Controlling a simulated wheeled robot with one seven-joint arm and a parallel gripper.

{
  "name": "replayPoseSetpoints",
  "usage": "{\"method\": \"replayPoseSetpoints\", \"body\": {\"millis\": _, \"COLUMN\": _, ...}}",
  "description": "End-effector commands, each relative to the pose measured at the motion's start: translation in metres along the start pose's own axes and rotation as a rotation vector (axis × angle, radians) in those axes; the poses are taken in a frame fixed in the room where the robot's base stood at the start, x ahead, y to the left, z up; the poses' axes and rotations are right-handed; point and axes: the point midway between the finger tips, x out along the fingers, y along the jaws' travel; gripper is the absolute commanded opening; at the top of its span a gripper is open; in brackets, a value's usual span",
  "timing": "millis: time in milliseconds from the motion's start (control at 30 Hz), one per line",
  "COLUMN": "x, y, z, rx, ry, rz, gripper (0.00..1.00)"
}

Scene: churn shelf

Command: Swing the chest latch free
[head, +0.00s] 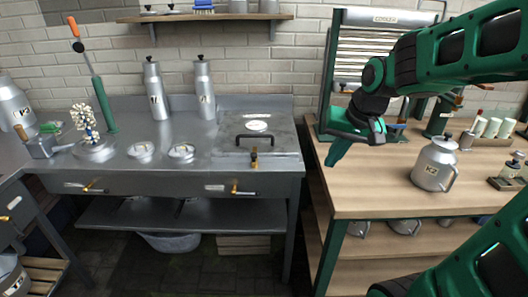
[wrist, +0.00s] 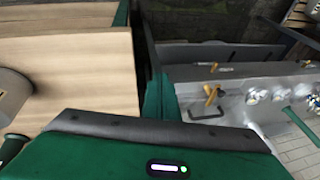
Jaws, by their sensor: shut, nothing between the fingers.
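The chest (head: 285,131) is a grey metal lid set in the right end of the steel counter, with a black handle (head: 254,139) on top. Its brass latch (head: 254,157) sits at the middle of the lid's front edge. In the wrist view the brass latch (wrist: 211,94) and the black handle (wrist: 207,112) show right of my gripper. My gripper (head: 334,160) is shut and empty, fingers pointing down, near the left edge of the wooden bench, to the right of the chest and apart from the latch. Its fingers (wrist: 159,96) also show in the wrist view.
A grey can (head: 435,165) stands on the wooden bench (head: 375,190). The green cooler frame (head: 333,70) rises behind my gripper. Drawers with brass pulls (head: 242,191) lie below the counter. A narrow gap separates counter and bench. Tall steel bottles (head: 205,90) stand at the counter's back.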

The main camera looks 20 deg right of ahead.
Motion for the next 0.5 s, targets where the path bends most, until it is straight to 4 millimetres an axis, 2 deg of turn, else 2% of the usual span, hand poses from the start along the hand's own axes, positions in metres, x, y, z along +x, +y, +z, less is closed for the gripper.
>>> {"method": "replayPoseSetpoints", "body": {"millis": 33, "x": 0.007, "y": -0.026, "z": -0.019, "rx": -0.013, "ry": 0.025, "rz": -0.048, "gripper": 0.0}}
{"method": "replayPoseSetpoints", "body": {"millis": 100, "x": 0.011, "y": -0.059, "z": -0.04, "rx": -0.024, "ry": 0.059, "rz": -0.115, "gripper": 0.0}}
{"method": "replayPoseSetpoints", "body": {"millis": 200, "x": 0.013, "y": -0.092, "z": -0.058, "rx": -0.029, "ry": 0.088, "rz": -0.186, "gripper": 0.0}}
{"method": "replayPoseSetpoints", "body": {"millis": 333, "x": 0.014, "y": -0.111, "z": -0.066, "rx": -0.03, "ry": 0.102, "rz": -0.228, "gripper": 0.0}}
{"method": "replayPoseSetpoints", "body": {"millis": 500, "x": 0.014, "y": -0.111, "z": -0.067, "rx": -0.029, "ry": 0.104, "rz": -0.23, "gripper": 0.0}}
